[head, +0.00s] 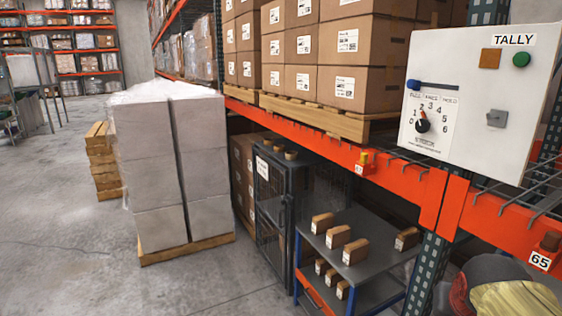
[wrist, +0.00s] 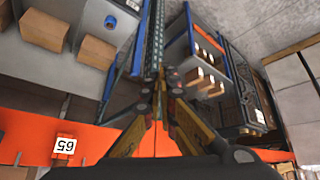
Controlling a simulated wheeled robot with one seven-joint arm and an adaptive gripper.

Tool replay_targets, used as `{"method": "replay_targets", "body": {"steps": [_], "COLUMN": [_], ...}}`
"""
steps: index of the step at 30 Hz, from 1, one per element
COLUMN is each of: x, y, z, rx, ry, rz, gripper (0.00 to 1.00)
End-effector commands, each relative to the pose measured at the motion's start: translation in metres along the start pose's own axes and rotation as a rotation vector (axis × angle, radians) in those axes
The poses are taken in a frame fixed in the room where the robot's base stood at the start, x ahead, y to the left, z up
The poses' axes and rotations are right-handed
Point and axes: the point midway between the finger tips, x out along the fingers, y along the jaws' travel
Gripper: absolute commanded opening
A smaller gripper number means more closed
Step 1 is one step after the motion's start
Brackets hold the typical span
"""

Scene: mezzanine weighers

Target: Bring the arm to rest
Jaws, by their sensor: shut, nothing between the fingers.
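My gripper (wrist: 165,84) shows in the wrist view, its two dark and yellow fingers reaching up from the bottom edge. The fingertips come together and nothing is held between them. The wrist picture is upside down, with the 65 label (wrist: 65,146) on the orange beam inverted at the left. The fingers appear in front of a dark perforated upright (wrist: 154,45); I cannot tell how far apart they are. I cannot make out the gripper's fingers for sure in the head view.
In the head view, a white TALLY panel (head: 487,95) with a dial hangs at the right over an orange rack beam (head: 330,145). Below are a grey shelf cart (head: 372,268) with several small brown boxes and a dark mesh cabinet (head: 270,215).

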Motion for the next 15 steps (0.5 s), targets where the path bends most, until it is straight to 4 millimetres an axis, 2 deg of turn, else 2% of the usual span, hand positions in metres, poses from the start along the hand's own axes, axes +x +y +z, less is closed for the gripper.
{"method": "replay_targets", "body": {"steps": [1,6,10,12,15], "x": [0.016,0.038,0.053,0.062,0.073], "y": [-0.015,-0.055,-0.080,-0.091,-0.104], "z": [0.038,0.135,0.193,0.217,0.241], "rx": [-0.048,-0.181,-0.238,-0.264,-0.304], "ry": [-0.036,-0.141,-0.173,-0.167,-0.144], "rz": [-0.026,-0.114,-0.175,-0.203,-0.238], "gripper": [0.00,0.00,0.00,0.00,0.00]}}
